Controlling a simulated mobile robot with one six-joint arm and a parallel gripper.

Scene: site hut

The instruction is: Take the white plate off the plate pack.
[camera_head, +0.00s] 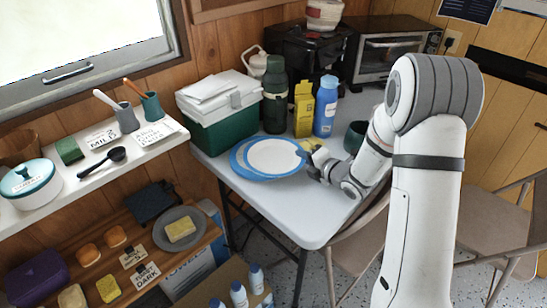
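The white plate (275,156) lies flat on top of a blue plate pack (239,160) on the grey folding table, behind its left front edge. More blue rim shows on the left of the white plate than on the right. My gripper (312,158) is low over the table at the right edge of the plates, reaching in from the right. Its fingertips are close to the plate's rim; I cannot tell if they touch it. The fingers are small and partly hidden by the gripper body, so whether they are open or shut is unclear.
Behind the plates stand a green cool box (222,125), a dark green flask (275,95), a yellow carton (304,108) and a blue bottle (326,106). A dark green mug (355,137) stands behind my wrist. The table's front part (310,215) is clear.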

